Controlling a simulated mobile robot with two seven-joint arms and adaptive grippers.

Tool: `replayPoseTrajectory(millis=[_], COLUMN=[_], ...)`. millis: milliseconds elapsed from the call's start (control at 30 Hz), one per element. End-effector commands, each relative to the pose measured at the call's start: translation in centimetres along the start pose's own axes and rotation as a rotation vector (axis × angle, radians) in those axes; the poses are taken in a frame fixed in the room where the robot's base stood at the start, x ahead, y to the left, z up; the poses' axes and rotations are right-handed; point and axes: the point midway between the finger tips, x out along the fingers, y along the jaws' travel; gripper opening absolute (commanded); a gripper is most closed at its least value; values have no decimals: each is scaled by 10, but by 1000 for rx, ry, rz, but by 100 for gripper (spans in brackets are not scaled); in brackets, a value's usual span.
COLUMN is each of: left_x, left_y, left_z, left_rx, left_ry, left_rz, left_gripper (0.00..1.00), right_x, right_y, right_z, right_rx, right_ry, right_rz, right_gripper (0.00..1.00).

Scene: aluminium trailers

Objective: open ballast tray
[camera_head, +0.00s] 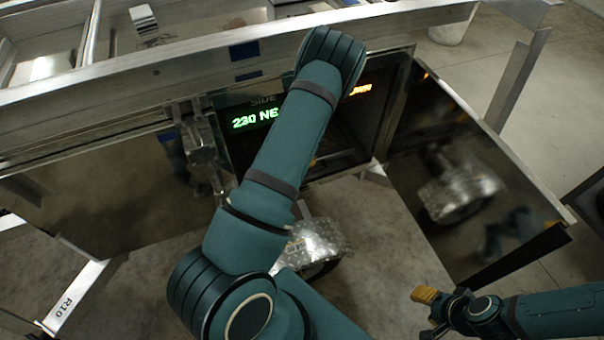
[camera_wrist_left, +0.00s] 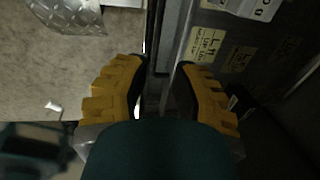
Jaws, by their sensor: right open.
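The trailer side has an open dark compartment (camera_head: 345,140) with a green readout, "230 NE" (camera_head: 255,118), and small orange lettering at its right. I cannot clearly make out the ballast tray; my left arm covers much of the opening. My left gripper is hidden in the head view. In the left wrist view my left gripper (camera_wrist_left: 160,88) has its two yellow fingers apart, one on each side of a narrow upright metal edge; contact is unclear. Right of that edge is a dark panel with yellow labels (camera_wrist_left: 205,45). My right gripper (camera_head: 432,312) is open and empty at lower right.
A dark reflective door panel (camera_head: 455,180) stands swung out right of the opening. A metal latch (camera_head: 200,145) is at its left. A shiny tread-plate fender with a wheel (camera_head: 315,245) is below. Concrete floor (camera_head: 385,245) shows between them.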

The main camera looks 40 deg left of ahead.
Motion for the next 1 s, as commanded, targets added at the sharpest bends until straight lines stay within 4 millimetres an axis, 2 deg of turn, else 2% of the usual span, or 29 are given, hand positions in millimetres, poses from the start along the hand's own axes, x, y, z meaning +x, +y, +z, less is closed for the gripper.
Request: replayPoseTrajectory(millis=[600, 800, 1000], left_x=[111, 130, 133], left_y=[2, 2, 1], left_z=[0, 0, 0], left_rx=[-1, -2, -1], left_ry=[-1, 0, 1], left_rz=[1, 1, 0], left_gripper=[25, 25, 25], right_x=[25, 28, 29], right_y=[10, 11, 11], right_z=[-3, -3, -4], right_rx=[-1, -2, -2], right_ry=[12, 14, 15], right_rz=[1, 1, 1], right_gripper=[47, 47, 47])
